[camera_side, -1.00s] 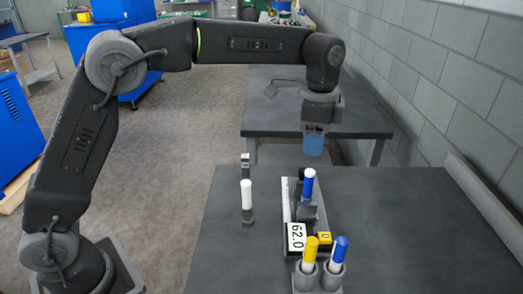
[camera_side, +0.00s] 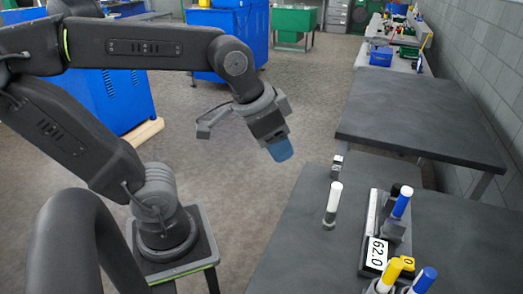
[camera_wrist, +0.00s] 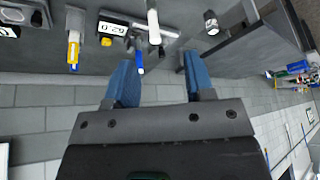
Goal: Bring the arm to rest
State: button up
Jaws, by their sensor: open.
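My gripper (camera_side: 280,150) has blue fingers and is held in the air, tilted down, left of the near table's edge in the side view. In the wrist view my gripper (camera_wrist: 160,82) has its two blue fingers apart with nothing held between them. A white cylinder (camera_side: 333,197) stands in a dark holder on the table.
A second table (camera_side: 420,120) stands behind. A grey curved tube (camera_side: 70,225) fills the lower left. Open floor lies left of the table.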

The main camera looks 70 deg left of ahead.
jog(key=s, duration=0.1)
jog(key=f, duration=0.1)
jog(key=s+f+n, duration=0.1)
jog(key=shift+s+a+t, duration=0.3)
dwell(1.1)
